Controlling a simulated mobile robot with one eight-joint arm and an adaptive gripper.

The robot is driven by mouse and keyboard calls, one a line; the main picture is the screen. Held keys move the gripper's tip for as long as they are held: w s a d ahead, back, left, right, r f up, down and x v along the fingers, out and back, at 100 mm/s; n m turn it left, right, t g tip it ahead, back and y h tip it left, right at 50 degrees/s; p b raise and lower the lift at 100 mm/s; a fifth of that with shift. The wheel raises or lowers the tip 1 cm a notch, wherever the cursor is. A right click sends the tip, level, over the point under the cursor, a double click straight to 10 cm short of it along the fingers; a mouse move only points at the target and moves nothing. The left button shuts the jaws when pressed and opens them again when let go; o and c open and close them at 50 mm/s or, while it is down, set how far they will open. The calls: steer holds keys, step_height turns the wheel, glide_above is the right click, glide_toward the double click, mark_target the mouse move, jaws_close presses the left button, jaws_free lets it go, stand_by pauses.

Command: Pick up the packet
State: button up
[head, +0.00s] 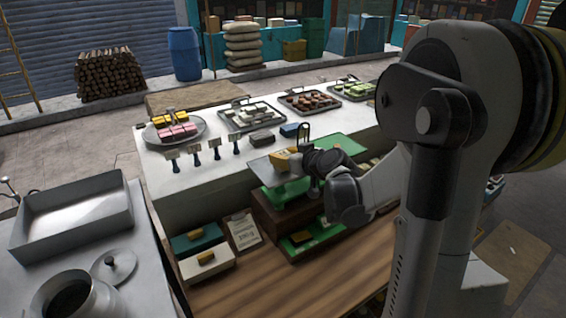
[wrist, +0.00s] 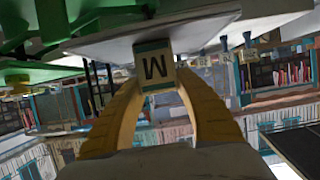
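The packet (wrist: 156,68) is a small cream block with dark bands and a dark letter on its face, seen in the upside-down wrist view. My gripper (wrist: 158,76) has its two yellow fingers curved in, with a tip against each side of the packet. The packet is at the pale pan (wrist: 205,22) of the green scale; whether it still rests on the pan is unclear. In the head view my gripper (head: 287,160) reaches in from the right over the scale pan (head: 259,166), and its yellow fingers largely hide the packet.
The green scale (head: 286,193) stands on a dark wooden box. Trays of sweets (head: 250,115) and a round plate (head: 175,128) line the white counter (head: 165,180). Small labelled holders (head: 215,142) stand left of the scale. A clipboard (head: 242,231) and boxes (head: 207,263) lie below.

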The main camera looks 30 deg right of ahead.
steer(key=shift+c, duration=0.7)
